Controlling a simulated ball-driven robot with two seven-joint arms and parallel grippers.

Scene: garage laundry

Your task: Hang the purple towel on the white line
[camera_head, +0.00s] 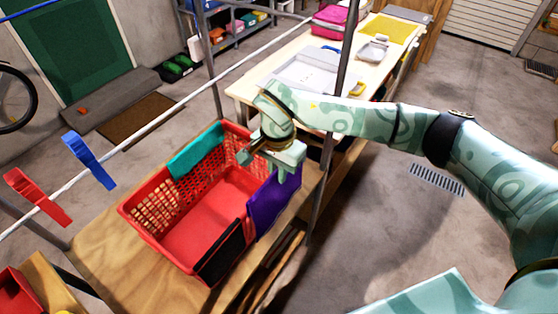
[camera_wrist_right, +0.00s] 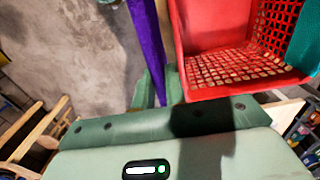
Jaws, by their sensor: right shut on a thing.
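The purple towel (camera_head: 272,206) hangs over the right side of the red basket (camera_head: 160,222). My right gripper (camera_head: 270,162) is above that side, shut on the towel's upper part. In the right wrist view the towel (camera_wrist_right: 146,45) is a narrow purple strip running to between the fingers (camera_wrist_right: 156,88) of this gripper, beside the basket wall (camera_wrist_right: 214,62). The white line (camera_head: 190,98) runs diagonally from the lower left to the upper middle, beyond the basket. My left gripper is not in view.
A teal cloth (camera_head: 197,152) and a black cloth (camera_head: 220,254) hang on the basket rim. The basket stands on a wooden bench (camera_head: 108,268). A dark metal post (camera_head: 326,165) rises close to my right gripper.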

